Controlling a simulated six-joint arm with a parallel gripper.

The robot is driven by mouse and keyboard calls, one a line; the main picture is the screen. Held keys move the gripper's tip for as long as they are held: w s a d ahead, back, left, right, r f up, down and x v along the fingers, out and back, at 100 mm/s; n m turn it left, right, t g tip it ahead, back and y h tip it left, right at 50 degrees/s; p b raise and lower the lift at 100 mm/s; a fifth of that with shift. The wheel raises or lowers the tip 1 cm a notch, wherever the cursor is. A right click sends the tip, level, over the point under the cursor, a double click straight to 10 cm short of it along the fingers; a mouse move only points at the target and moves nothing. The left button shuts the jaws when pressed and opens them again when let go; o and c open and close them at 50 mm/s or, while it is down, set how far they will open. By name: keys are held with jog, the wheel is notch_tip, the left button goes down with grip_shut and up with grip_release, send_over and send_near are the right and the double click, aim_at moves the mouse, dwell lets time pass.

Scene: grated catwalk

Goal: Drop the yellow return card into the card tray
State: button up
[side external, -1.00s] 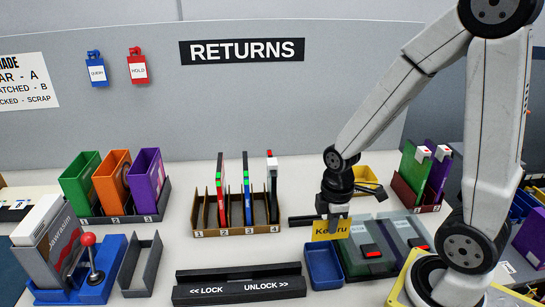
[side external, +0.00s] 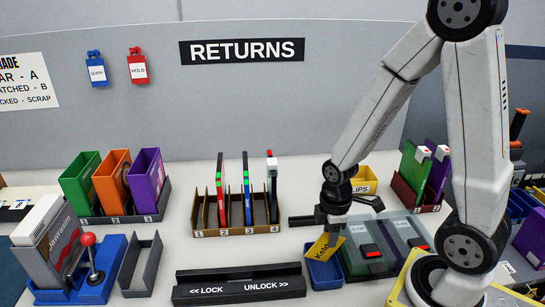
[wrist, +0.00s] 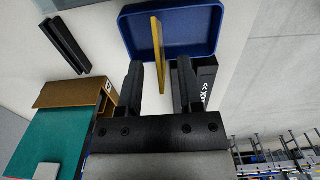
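The yellow return card (side external: 325,247), with dark lettering, is tilted over the small blue card tray (side external: 324,273) in the side view. In the wrist view the card (wrist: 158,45) shows edge-on as a thin strip in front of the tray (wrist: 200,22). My gripper (side external: 335,228) is just above the card. In the wrist view my gripper's fingers (wrist: 158,80) are spread, with clear space on both sides of the card, and neither finger touches it. I cannot tell whether the card touches the tray floor.
Green-grey units with red-topped black pieces (side external: 372,250) stand right of the tray. A black lock/unlock bar (side external: 238,288) lies to the left front. A brown numbered rack (side external: 236,222) stands further left. A yellow bin (side external: 365,180) is behind my gripper.

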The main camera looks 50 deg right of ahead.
jog(key=shift+r, duration=0.15)
jog(key=shift+r, duration=3.8)
jog(key=shift+a+f, duration=0.1)
jog(key=w+a+m+t, duration=0.1)
jog(key=m, duration=0.2)
jog(key=w+a+f+m, duration=0.1)
jog(key=a+m, duration=0.1)
jog(key=m, duration=0.1)
jog(key=w+a+f+m+t, duration=0.1)
jog(key=m, duration=0.2)
jog(key=shift+a+t, duration=0.2)
jog(key=shift+t, duration=0.1)
